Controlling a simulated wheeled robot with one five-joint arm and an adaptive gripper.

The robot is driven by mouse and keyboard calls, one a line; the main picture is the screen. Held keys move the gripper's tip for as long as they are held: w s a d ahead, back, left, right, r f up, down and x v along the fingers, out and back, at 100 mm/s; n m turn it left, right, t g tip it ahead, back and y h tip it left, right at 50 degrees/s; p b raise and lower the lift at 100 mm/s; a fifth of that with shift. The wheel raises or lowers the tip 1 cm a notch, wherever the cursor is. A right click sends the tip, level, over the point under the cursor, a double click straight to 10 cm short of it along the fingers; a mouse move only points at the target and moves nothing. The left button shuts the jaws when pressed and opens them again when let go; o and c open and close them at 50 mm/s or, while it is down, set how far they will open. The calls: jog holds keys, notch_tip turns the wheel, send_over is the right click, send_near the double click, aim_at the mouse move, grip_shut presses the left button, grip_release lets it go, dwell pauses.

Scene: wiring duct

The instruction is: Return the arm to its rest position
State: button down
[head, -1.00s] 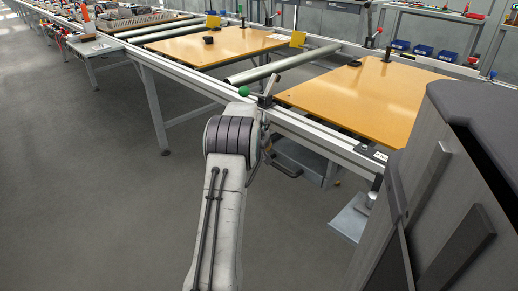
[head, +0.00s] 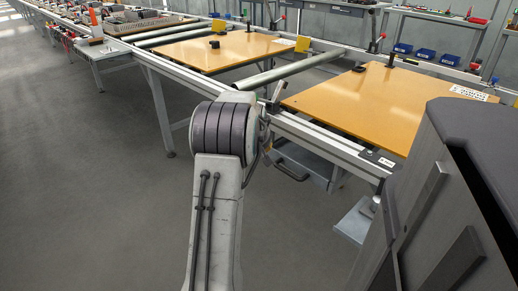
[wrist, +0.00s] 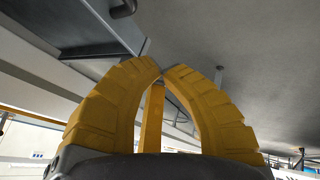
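My arm (head: 216,215) rises from the bottom of the head view, pale grey with a dark ribbed joint (head: 222,130) at its top. My gripper is hidden behind the arm in that view. In the wrist view my gripper (wrist: 166,72) shows two curved yellow ribbed fingers whose tips come together, with nothing seen held at the tips. A straight yellow bar (wrist: 152,118) shows between the fingers; I cannot tell whether it is part of the gripper.
A long metal-framed bench stands beyond my arm with two orange boards (head: 215,50) (head: 365,100) and a grey roller (head: 290,69). A drawer (head: 303,168) hangs beneath the frame close to the arm's right. Grey floor (head: 90,190) is open at left.

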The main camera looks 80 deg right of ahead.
jog(key=shift+a+r, duration=0.25)
jog(key=shift+r, duration=0.1)
